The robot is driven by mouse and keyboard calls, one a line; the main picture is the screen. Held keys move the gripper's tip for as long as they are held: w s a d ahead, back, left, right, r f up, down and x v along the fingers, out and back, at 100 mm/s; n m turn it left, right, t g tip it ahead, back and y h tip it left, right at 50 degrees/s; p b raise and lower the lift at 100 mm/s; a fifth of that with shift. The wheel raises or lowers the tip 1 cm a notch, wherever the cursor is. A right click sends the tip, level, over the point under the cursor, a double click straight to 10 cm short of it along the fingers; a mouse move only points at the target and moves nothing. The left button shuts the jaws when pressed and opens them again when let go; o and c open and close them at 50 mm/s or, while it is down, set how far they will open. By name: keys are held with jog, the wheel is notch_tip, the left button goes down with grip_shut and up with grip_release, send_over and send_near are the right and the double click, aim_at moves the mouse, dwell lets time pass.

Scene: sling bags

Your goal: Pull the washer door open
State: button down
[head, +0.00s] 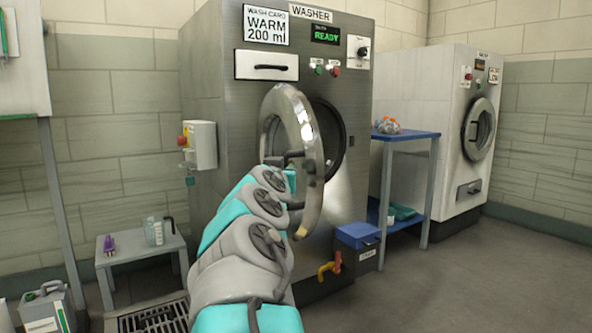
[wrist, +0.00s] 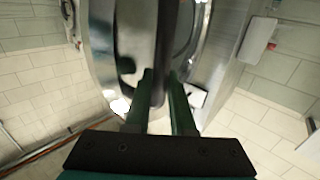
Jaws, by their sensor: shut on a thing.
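The washer (head: 235,110) is a steel machine with a green "READY" display. Its round washer door (head: 312,130) stands partly open, swung out from the dark drum opening (head: 329,140). My gripper (head: 287,160) is at the door's left side, partly hidden by my own arm in the head view. In the wrist view my gripper (wrist: 162,92) has its two dark green fingers at the door's edge (wrist: 160,45), holding part of the door between them.
A blue-topped stand (head: 408,135) and a second white machine (head: 455,120) are to the right. A blue box (head: 357,236) and yellow-red valve (head: 329,269) sit low by the washer. A grey stool (head: 140,250) stands left, near a floor grate (head: 150,316). Floor at right is clear.

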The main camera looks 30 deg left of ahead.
jog(key=shift+s+a+r, duration=0.15)
jog(key=shift+s+a, duration=0.05)
jog(key=shift+a, duration=0.05)
dwell(0.3)
jog(key=c, duration=0.8)
grip_release()
jog(key=shift+o, duration=0.2)
